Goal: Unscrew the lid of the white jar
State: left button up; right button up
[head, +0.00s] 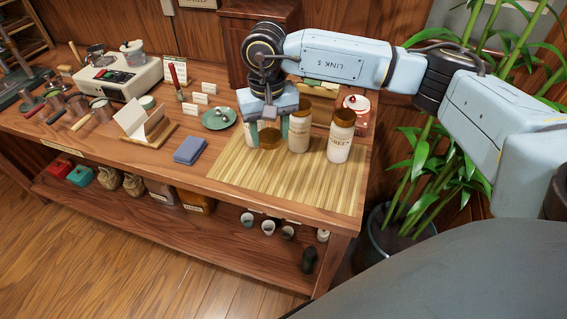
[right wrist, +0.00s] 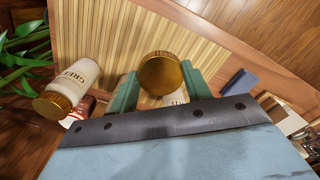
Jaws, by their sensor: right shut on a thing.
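My right gripper (head: 268,138) points down over the bamboo mat and is shut on a round gold lid (head: 270,139). In the right wrist view the lid (right wrist: 160,73) sits between the two green fingers (right wrist: 160,88). My left gripper is not in view.
Two white jars with gold-brown lids stand to the right, the middle one (head: 299,136) close to the gripper and the other (head: 340,145) farther right. The front of the bamboo mat (head: 285,180) is clear. A blue cloth (head: 190,150) and green plate (head: 218,118) lie left.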

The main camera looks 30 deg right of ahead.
jog(key=w+d+f+m, duration=0.1)
jog(key=d+f+m, duration=0.25)
jog(key=d, duration=0.25)
send_over(287, 169)
jog(key=shift+n, duration=0.45)
notch_tip(287, 169, down, 6)
jog(key=shift+d+f+b, duration=0.1)
jog(key=shift+b, duration=0.3)
jog(key=shift+f, duration=2.1)
jog(key=shift+f, duration=0.2)
jog(key=o, duration=1.1)
notch_tip(287, 169, up, 12)
jog(key=shift+r, duration=0.2)
